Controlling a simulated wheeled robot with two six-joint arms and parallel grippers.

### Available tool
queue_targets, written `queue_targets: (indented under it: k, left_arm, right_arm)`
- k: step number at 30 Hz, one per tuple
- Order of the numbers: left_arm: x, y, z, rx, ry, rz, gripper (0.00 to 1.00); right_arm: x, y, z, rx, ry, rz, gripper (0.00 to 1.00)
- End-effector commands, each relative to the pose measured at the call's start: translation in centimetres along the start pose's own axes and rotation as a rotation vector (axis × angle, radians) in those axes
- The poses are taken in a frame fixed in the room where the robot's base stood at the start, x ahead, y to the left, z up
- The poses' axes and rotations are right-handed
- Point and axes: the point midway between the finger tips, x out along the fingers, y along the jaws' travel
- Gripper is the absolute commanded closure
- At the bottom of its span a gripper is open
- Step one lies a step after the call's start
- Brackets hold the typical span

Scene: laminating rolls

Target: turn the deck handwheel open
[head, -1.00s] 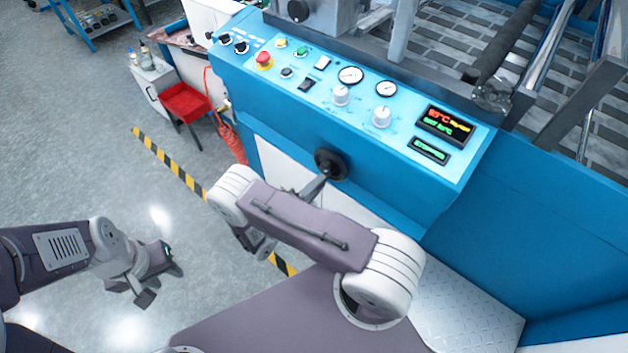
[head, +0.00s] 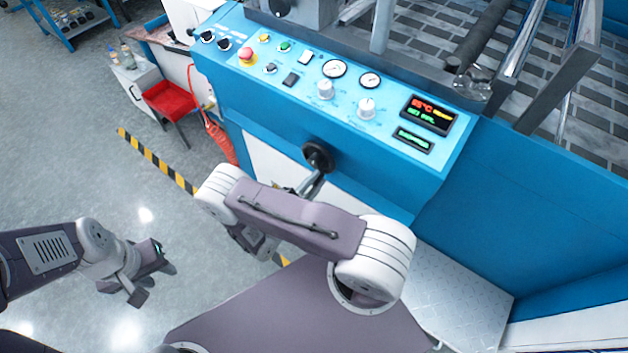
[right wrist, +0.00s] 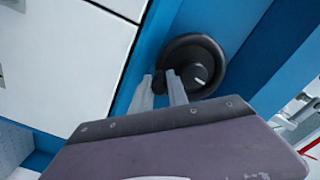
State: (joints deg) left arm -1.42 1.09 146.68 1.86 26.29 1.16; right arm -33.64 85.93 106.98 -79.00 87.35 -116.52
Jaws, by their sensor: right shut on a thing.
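The deck handwheel (head: 318,155) is a small black wheel on the blue front of the machine, below the control panel. In the right wrist view it is a round black disc (right wrist: 206,68) with a pale mark on its hub. My right gripper (head: 313,178) is at the wheel's lower side. In the right wrist view its two fingers (right wrist: 160,80) are shut on a dark part at the wheel's left edge. My left gripper (head: 154,283) is open and empty over the floor at the left, far from the wheel.
The control panel (head: 300,100) with knobs, gauges and displays is above the wheel. A metal step plate (head: 455,290) is at lower right. Open floor lies left.

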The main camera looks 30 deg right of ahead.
Motion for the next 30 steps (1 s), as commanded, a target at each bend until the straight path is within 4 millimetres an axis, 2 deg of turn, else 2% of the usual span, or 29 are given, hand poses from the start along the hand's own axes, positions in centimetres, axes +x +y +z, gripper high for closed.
queue_targets:
  k: [14, 15, 16, 26, 30]
  left_arm:
    - [0.0, 0.0, 0.0, 0.0, 0.0, 0.0, 0.64]
    - [0.0, 0.0, 0.0, 0.0, 0.0, 0.0, 0.64]
    - [0.0, 0.0, 0.0, 0.0, 0.0, 0.0, 0.64]
    - [0.0, 0.0, 0.0, 0.0, 0.0, 0.0, 0.64]
    - [0.0, 0.0, 0.0, 0.0, 0.0, 0.0, 0.64]
  right_arm:
    - [0.0, 0.2, 0.0, -0.015, -0.001, 0.004, 1.0]
    - [0.0, 0.2, 0.0, -0.015, -0.001, 0.004, 0.78]
    - [0.0, 0.2, 0.0, -0.015, -0.001, 0.004, 0.71]
    - [-0.2, 0.1, 0.0, -0.014, -0.001, 0.001, 0.71]
    - [-1.8, 0.0, 0.1, -0.012, -0.004, -0.002, 0.71]
